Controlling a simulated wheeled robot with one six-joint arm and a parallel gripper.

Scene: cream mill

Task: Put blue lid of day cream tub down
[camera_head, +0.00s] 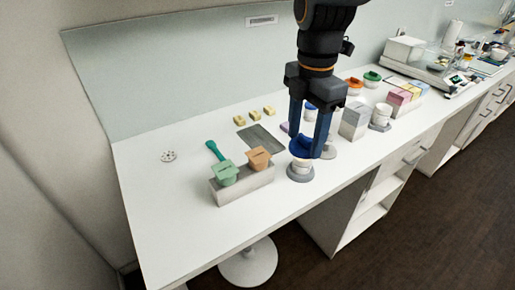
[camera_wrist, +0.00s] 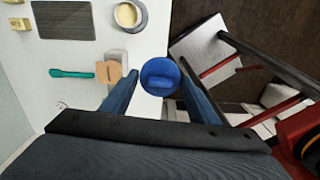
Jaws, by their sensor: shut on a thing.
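My gripper (camera_head: 308,150) is shut on the blue lid (camera_head: 301,144), with one dark blue finger on each side. In the wrist view the round blue lid (camera_wrist: 160,76) sits between my fingertips, its raised grip bar facing the camera. The day cream tub (camera_wrist: 128,15) is white, open and filled with pale cream, apart from the lid in that view. In the head view the tub (camera_head: 300,167) stands on a grey round base, and the lid and fingers overlap its top. The exact height of the lid above the counter cannot be told.
A grey block (camera_head: 245,188) holds a green and an orange piece, with a teal spatula (camera_head: 214,150) behind it. A grey mat (camera_head: 262,140) lies behind the tub. A grey box (camera_head: 354,120) and another tub (camera_head: 380,117) stand right. The counter's left front is clear.

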